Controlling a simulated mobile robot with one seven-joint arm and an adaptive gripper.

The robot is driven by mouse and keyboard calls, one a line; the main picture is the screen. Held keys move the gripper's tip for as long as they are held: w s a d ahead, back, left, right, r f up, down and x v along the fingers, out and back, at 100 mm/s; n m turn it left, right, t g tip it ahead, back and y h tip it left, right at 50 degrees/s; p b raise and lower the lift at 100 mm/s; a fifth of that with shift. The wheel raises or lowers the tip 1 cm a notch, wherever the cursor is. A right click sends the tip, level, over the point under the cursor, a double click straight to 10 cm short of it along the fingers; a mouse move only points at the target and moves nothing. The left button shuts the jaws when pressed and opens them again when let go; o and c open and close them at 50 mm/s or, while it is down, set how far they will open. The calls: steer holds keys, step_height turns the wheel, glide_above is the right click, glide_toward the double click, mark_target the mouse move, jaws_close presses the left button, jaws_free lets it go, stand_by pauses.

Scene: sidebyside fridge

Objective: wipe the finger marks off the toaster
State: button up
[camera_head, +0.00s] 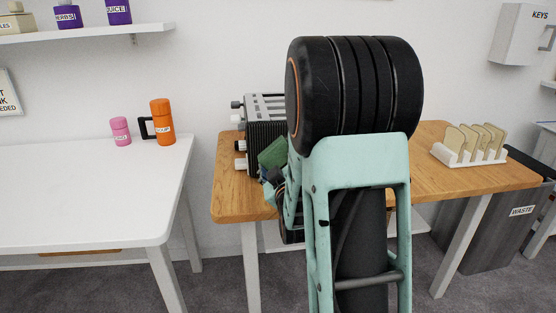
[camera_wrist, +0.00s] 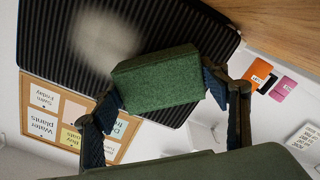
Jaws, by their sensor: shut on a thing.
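The toaster (camera_head: 268,133) stands on the wooden table, with a ribbed black side, a metal top and knobs at its left end. My arm hides its right part. Its ribbed black side (camera_wrist: 200,28) fills the top of the wrist view. A pale, blurry smudge (camera_wrist: 105,42) lies on that side, left of the sponge. My gripper (camera_wrist: 160,85) is shut on a green sponge (camera_wrist: 158,82), one finger at each end. The sponge (camera_head: 273,152) is in front of the toaster's ribbed side; I cannot tell whether they touch.
The wooden table (camera_head: 232,190) also bears a toast rack (camera_head: 470,160) with bread slices at the right. A white table (camera_head: 90,190) at the left holds an orange flask (camera_head: 163,122) and a pink jar (camera_head: 120,131). A grey waste bin (camera_head: 485,235) stands at the right.

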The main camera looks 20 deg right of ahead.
steer(key=shift+w+d, duration=0.1)
steer(key=shift+w, duration=0.25)
steer(key=shift+s+d+b, duration=0.2)
steer(key=shift+d+b, duration=0.1)
steer(key=shift+d, duration=0.35)
steer(key=shift+s+d+b, duration=0.25)
steer(key=shift+d+b, duration=0.1)
steer(key=shift+d, duration=0.25)
steer(key=shift+s+d+b, duration=0.2)
steer(key=shift+d+b, duration=0.1)
steer(key=shift+d, duration=0.35)
steer(key=shift+s+d+b, duration=0.2)
steer(key=shift+d+b, duration=0.15)
steer(key=shift+d, duration=0.4)
steer(key=shift+s+d+b, duration=0.15)
steer(key=shift+d+b, duration=0.15)
steer(key=shift+d, duration=0.45)
steer(key=shift+s+d+b, duration=0.25)
steer(key=shift+d, duration=0.55)
steer(key=shift+s+d+b, duration=0.2)
steer(key=shift+s+d, duration=0.05)
steer(key=shift+d, duration=0.5)
steer(key=shift+s+d+b, duration=0.25)
steer(key=shift+d, duration=0.55)
steer(key=shift+w+b, duration=0.1)
steer(key=shift+b, duration=0.25)
